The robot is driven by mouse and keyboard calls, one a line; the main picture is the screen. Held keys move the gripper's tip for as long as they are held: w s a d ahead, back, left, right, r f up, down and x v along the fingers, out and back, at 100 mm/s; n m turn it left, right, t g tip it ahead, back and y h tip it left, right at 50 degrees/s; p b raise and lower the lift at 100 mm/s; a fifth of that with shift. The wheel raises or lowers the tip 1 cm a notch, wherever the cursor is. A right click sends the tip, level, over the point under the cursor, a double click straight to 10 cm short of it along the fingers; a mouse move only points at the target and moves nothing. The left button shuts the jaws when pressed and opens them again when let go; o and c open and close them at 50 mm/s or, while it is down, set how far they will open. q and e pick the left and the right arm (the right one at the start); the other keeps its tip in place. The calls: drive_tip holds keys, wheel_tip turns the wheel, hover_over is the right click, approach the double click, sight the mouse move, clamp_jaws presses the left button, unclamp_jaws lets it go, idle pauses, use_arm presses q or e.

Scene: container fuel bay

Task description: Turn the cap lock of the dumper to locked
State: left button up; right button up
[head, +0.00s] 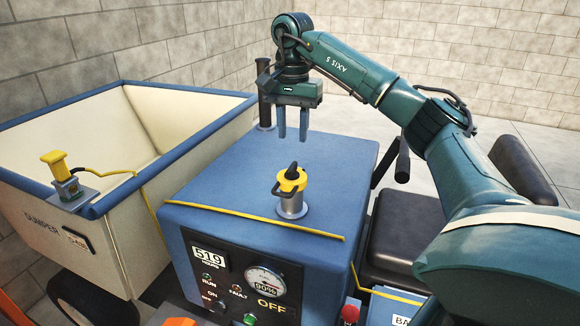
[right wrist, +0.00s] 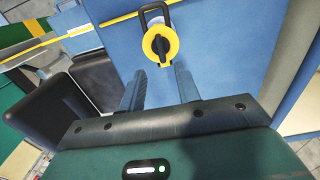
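The dumper's yellow fuel cap (head: 291,180) sits on a grey filler neck (head: 291,207) on top of the blue engine cover (head: 270,155). It carries a black lock knob (head: 292,170) and a black loop handle at its side. The cap also shows in the right wrist view (right wrist: 172,47), with the dark knob (right wrist: 160,45) in its middle. My right gripper (head: 292,138) points down above the cover, above and behind the cap, apart from it. Its two fingers are spread with nothing between them, as the right wrist view shows too (right wrist: 160,82). My left gripper is out of view.
The cream dumper skip (head: 150,225) with blue rim stands at left, with a yellow-topped fitting (head: 57,165) on its corner. A dark upright pipe (head: 265,95) rises behind the cover. A black seat (head: 405,235) and lever (head: 402,160) are at right. The front panel (head: 240,280) reads OFF.

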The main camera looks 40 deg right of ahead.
sight(292, 165)
wheel_tip(292, 165, down, 8)
drive_tip(key=shift+f, duration=0.25)
clamp_jaws()
idle(0.4)
